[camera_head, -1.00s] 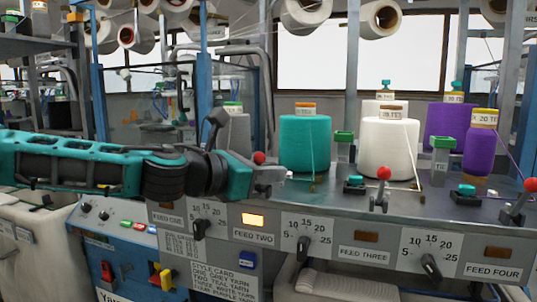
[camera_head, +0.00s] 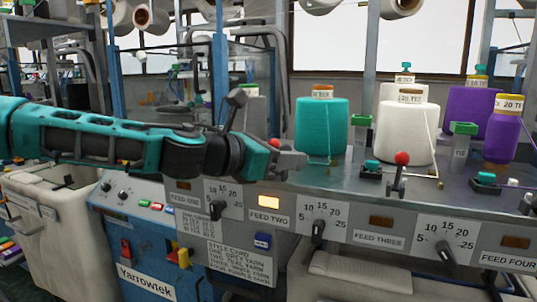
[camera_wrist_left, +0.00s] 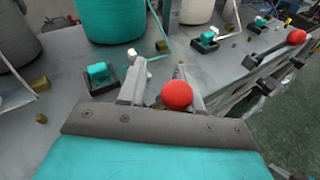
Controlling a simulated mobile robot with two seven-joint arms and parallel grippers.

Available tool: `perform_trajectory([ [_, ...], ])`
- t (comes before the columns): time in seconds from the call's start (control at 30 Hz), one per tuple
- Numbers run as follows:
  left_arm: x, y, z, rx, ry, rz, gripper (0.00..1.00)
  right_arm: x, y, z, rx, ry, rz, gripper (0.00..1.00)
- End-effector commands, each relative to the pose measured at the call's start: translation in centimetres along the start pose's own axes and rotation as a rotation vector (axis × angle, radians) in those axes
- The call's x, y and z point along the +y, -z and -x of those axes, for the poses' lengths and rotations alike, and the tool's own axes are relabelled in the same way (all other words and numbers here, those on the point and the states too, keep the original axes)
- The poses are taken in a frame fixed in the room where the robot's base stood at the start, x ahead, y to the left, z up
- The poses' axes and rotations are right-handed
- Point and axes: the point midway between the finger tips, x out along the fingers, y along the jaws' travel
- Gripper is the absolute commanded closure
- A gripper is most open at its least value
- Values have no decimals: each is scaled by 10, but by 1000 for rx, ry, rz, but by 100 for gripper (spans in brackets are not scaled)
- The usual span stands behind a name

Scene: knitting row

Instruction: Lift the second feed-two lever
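The feed-two lever's red ball knob (camera_head: 274,143) shows partly in the head view, above the lit lamp (camera_head: 269,201) and the FEED TWO label (camera_head: 269,217). My left gripper (camera_head: 292,160) is at this lever and hides its stem. In the left wrist view the red knob (camera_wrist_left: 177,94) lies between the two fingers of my left gripper (camera_wrist_left: 160,82). The fingers are apart, with a gap between the left finger and the knob, so the gripper looks open. Whether a finger touches the stem is hidden. My right gripper is not in view.
The feed-three lever (camera_head: 402,158) stands to the right. Behind are a teal cone (camera_head: 321,125), a white cone (camera_head: 402,130) and purple cones (camera_head: 503,138). Dials (camera_head: 318,230) and the style card (camera_head: 240,262) are on the front panel below. A teal-topped block (camera_wrist_left: 100,76) sits near the left finger.

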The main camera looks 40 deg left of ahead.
Motion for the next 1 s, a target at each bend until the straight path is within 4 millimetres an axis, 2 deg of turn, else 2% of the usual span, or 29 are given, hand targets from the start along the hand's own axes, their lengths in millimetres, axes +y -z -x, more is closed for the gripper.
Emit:
perform_trajectory([
  [0.4,0,-4,26,-6,-1,0,66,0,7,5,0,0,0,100],
  [1.0,0,-1,73,-4,-1,-5,66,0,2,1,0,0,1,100],
])
